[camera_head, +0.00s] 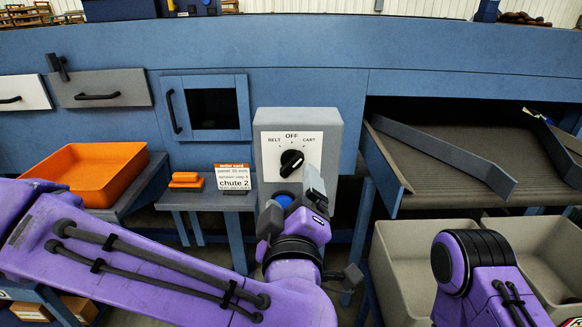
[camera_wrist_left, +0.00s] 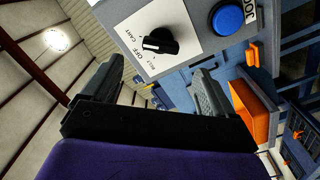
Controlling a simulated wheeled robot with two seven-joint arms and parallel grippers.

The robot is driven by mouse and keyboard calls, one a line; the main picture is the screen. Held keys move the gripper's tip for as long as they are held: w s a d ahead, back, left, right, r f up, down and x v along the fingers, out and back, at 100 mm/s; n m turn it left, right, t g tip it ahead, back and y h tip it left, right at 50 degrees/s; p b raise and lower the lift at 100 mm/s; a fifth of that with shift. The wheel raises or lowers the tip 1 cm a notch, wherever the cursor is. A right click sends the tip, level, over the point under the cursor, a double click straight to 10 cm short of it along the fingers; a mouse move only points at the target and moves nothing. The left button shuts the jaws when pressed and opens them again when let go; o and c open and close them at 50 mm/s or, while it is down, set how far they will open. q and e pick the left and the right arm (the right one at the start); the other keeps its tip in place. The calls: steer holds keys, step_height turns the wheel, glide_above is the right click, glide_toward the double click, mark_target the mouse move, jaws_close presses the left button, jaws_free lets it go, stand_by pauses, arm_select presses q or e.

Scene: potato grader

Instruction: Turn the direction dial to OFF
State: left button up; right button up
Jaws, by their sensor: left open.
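The direction dial (camera_head: 292,162) is a black knob on a white plate marked BELT, OFF and CART, on the front of a grey control box (camera_head: 330,125). Its white pointer line appears to lean up and right, toward CART. The dial also shows in the left wrist view (camera_wrist_left: 161,41), beyond the fingers. My left gripper (camera_head: 299,194) is open and empty, just below and in front of the dial, apart from it. In the left wrist view its two fingers (camera_wrist_left: 153,88) stand wide apart. My right gripper is out of view; only part of that arm shows.
A blue button (camera_wrist_left: 228,17) sits on the box beside the dial plate, partly hidden by my left gripper in the head view. An orange tray (camera_head: 92,170) and a chute 2 card (camera_head: 234,177) stand left. Grey bins (camera_head: 400,265) stand lower right.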

mark_target(292, 169)
arm_select(q)
steer(key=w+p, duration=0.2)
steer(key=w, duration=0.5)
steer(key=shift+w, duration=0.1)
steer(key=shift+w+f, duration=0.1)
steer(key=shift+w, duration=0.35)
steer(key=c, duration=1.1)
